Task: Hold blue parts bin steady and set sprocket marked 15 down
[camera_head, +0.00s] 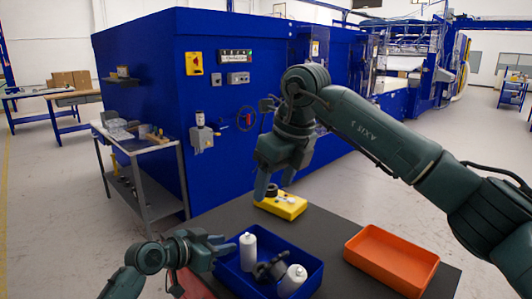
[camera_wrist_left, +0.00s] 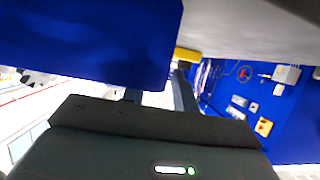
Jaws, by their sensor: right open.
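The blue parts bin (camera_head: 235,280) stands on the dark table and holds two white bottles (camera_head: 248,252) and a dark part (camera_head: 270,268). No number can be read on the dark part. My left gripper (camera_head: 230,245) is at the bin's left rim with its fingers apart. In the left wrist view the bin's blue wall (camera_wrist_left: 90,40) hides part of one finger. I cannot tell if the fingers touch the rim. My right gripper (camera_head: 272,183) is open above the far side of the table. A small dark ring-like part (camera_head: 271,190) shows below it, on the yellow box (camera_head: 284,207).
An orange bin (camera_head: 391,260) stands empty on the right side of the table (camera_head: 325,238). Bare dark table lies between the two bins. A large blue machine (camera_head: 150,70) stands behind, with a grey workbench (camera_head: 140,145) at left.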

